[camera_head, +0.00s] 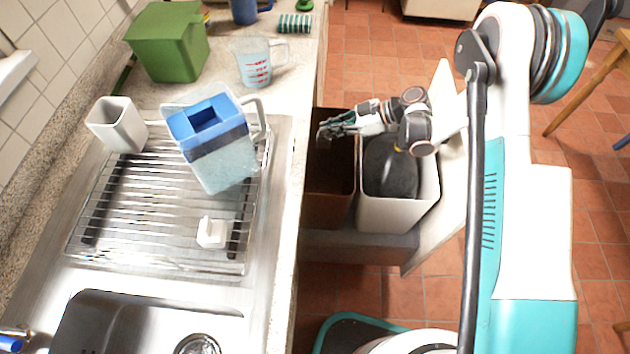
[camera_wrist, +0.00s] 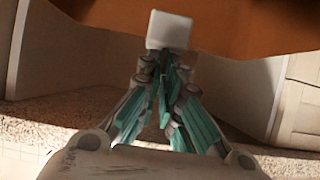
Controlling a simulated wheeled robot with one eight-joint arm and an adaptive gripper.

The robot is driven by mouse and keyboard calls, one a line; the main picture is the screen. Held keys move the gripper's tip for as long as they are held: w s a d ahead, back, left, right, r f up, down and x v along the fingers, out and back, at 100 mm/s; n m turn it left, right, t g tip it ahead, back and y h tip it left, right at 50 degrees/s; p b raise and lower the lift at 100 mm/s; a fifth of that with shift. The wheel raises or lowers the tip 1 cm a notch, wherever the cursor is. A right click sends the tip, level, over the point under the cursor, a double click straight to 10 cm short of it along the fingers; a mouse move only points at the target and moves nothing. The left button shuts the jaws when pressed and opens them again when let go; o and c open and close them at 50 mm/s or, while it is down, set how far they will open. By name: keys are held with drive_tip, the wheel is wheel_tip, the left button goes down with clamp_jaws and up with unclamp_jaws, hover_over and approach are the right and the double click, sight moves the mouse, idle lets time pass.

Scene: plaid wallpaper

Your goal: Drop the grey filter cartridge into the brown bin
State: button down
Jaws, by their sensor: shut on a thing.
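My gripper (camera_head: 335,128) is over the open top of the brown bin (camera_head: 330,190), near its far end. In the wrist view my gripper (camera_wrist: 166,62) has its teal fingers closed together on a light grey block, the filter cartridge (camera_wrist: 169,29), which sticks out past the fingertips. The orange-brown surface of the brown bin (camera_wrist: 245,25) fills the top of that view behind it. In the head view the cartridge is hidden by the fingers or too small to tell.
A white bin (camera_head: 395,215) with a black liner stands right of the brown bin. A counter lies left, with a drying rack (camera_head: 150,205), a blue-topped water pitcher (camera_head: 222,165), a small white piece (camera_head: 212,232), a white cup (camera_head: 116,125), a green caddy (camera_head: 170,45) and a measuring jug (camera_head: 253,65).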

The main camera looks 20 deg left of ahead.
drive_tip(key=shift+f, duration=0.85)
drive_tip(key=c, duration=1.7)
unclamp_jaws()
wheel_tip(320, 180, up, 10)
